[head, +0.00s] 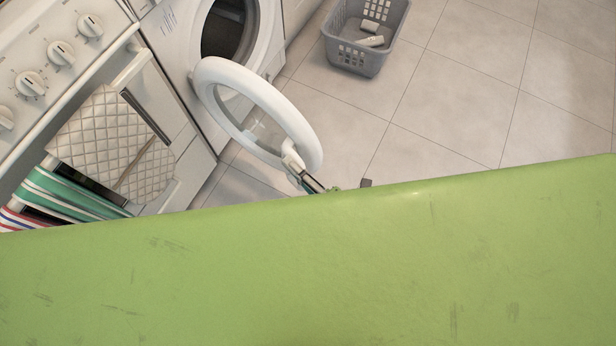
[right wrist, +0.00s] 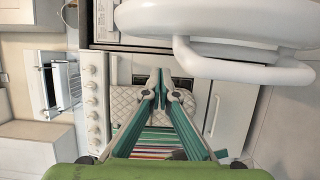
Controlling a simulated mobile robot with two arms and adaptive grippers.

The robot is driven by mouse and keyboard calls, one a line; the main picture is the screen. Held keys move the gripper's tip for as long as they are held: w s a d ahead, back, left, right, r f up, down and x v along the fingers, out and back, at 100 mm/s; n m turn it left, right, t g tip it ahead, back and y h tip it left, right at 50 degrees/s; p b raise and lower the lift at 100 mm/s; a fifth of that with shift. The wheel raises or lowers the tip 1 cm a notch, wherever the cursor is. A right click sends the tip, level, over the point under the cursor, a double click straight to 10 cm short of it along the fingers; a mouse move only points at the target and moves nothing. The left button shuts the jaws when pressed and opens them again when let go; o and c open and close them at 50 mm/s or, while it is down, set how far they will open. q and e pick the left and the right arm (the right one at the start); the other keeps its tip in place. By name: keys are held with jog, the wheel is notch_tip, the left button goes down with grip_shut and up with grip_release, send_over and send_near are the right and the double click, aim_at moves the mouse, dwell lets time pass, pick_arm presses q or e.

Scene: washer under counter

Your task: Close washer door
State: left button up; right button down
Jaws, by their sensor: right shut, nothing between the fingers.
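The washer (head: 178,60) is a white front-loader at the top of the head view, with its dark round opening showing. Its door (head: 222,72), a thick white ring with a clear middle, stands wide open, swung out over the floor. In the right wrist view the white door (right wrist: 215,20) fills the top right, with a bar-like rim or handle (right wrist: 240,66) below it. My right gripper (right wrist: 161,88) is shut and empty, with its tips below and left of the door there. In the head view only a small part of it (head: 313,184) shows beside the door's lower edge; contact is unclear. My left gripper is out of view.
A stove (head: 60,60) with knobs stands left of the washer. A quilted mitt (head: 112,145) and striped towels (head: 75,190) hang on its front. A grey basket (head: 352,55) sits on the floor right of the washer. The tiled floor (head: 470,90) farther right is clear.

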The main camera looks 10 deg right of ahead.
aim_at(295, 157)
jog(key=w, duration=0.1)
jog(key=w+d, duration=0.1)
jog(key=w, duration=0.1)
jog(key=shift+w, duration=0.25)
jog(key=shift+w+d, duration=0.4)
jog(key=shift+w, duration=0.05)
jog(key=shift+d, duration=0.1)
